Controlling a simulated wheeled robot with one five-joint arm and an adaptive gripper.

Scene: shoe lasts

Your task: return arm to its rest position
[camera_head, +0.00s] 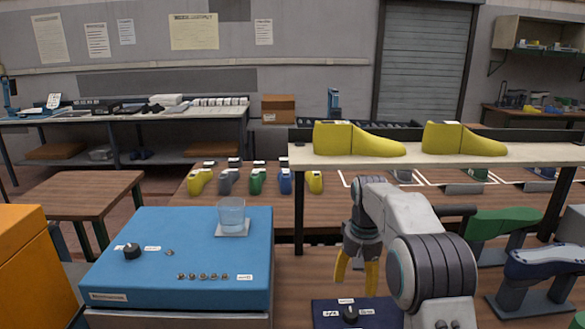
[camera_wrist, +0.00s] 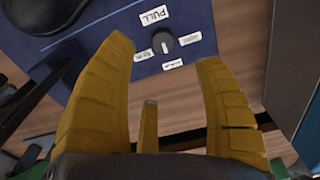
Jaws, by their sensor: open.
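My gripper (camera_head: 356,276) hangs fingers-down from my bent arm, right of centre in the head view. Its yellow fingers are spread, with nothing between them. Just below it is a dark blue panel (camera_head: 380,315) with a black knob (camera_head: 350,314) and white labels. I cannot tell the exact gap between fingertips and knob.
A shelf (camera_head: 470,153) behind my arm bears two yellow shoe lasts (camera_head: 358,139). A green last (camera_head: 500,221) and a dark blue last (camera_head: 545,262) stand on stands at right. A blue box (camera_head: 180,250) with a glass (camera_head: 231,215) is left. Several small lasts (camera_head: 256,180) stand behind.

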